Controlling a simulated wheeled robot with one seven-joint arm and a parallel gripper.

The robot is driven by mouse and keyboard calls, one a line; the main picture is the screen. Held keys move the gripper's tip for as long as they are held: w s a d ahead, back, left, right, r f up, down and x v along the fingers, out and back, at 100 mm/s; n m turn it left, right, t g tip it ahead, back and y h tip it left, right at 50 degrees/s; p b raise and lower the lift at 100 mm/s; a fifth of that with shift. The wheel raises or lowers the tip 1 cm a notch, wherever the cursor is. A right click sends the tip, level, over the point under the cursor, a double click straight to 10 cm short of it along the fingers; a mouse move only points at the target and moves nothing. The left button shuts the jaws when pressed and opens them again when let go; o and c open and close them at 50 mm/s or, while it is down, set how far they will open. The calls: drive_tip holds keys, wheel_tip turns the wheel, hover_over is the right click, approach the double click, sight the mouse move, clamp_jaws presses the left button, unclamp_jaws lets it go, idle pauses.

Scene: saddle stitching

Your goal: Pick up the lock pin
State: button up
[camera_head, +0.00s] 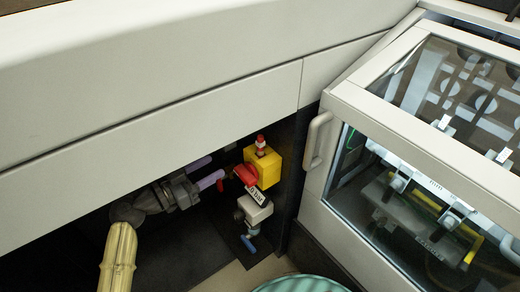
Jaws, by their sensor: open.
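My gripper (216,168) reaches in from the lower left under the pale machine panel. Its two purple fingers are apart, with nothing visible between them. The lower fingertip is close to a red part (246,175) on the front of a yellow box (262,166); I cannot tell if they touch. A white tag with dark lettering (255,194) hangs just below the red part. A small red-and-white pin-like piece (261,145) stands upright on top of the yellow box. I cannot tell for certain which of these pieces is the lock pin.
Below the yellow box is a light grey block (255,209) with a blue handle (249,243). A pale panel (150,165) overhangs the dark recess. A glass-covered machine with a grey door handle (317,140) stands at right. A ribbed green round object (300,284) is at the bottom.

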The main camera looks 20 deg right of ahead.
approach(257, 141)
drive_tip(key=x, duration=0.5)
drive_tip(key=shift+s+d+f+b, duration=0.15)
drive_tip(key=shift+f+b, duration=0.1)
drive_tip(key=shift+b, duration=0.15)
drive_tip(key=shift+d, duration=0.35)
drive_tip(key=x, duration=0.5)
drive_tip(key=shift+w+a+r+b, duration=0.1)
drive_tip(key=shift+w+b, duration=0.2)
drive_tip(key=shift+w, duration=0.05)
drive_tip(key=shift+d, duration=0.3)
drive_tip(key=shift+a+r, duration=0.1)
drive_tip(key=shift+a, duration=0.05)
drive_tip(key=shift+a, duration=0.1)
clamp_jaws()
